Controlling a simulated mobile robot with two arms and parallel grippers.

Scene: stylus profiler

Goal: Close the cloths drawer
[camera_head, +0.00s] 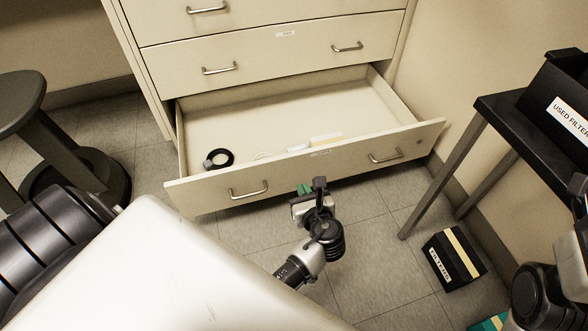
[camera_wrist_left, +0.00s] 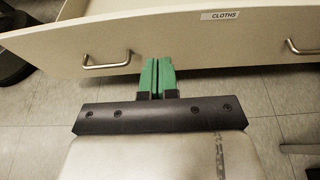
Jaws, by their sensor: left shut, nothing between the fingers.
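The cloths drawer (camera_head: 215,191) is the bottom drawer of a cream cabinet and stands pulled well out. Its front has two metal bar handles, and its CLOTHS label (camera_wrist_left: 220,15) shows in the left wrist view. My left gripper (camera_head: 304,188) is in front of the drawer's front panel, between the two handles. Its green fingers, also in the left wrist view (camera_wrist_left: 157,76), are shut with nothing between them. The fingertips are at or very near the panel's lower part; I cannot tell if they touch. My right gripper is not clearly in view.
The two drawers above are shut. A dark stool (camera_head: 22,100) stands left. A black table (camera_head: 492,106) with a used-filter bin (camera_head: 555,95) stands right, and a black box (camera_head: 453,262) is on the floor.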

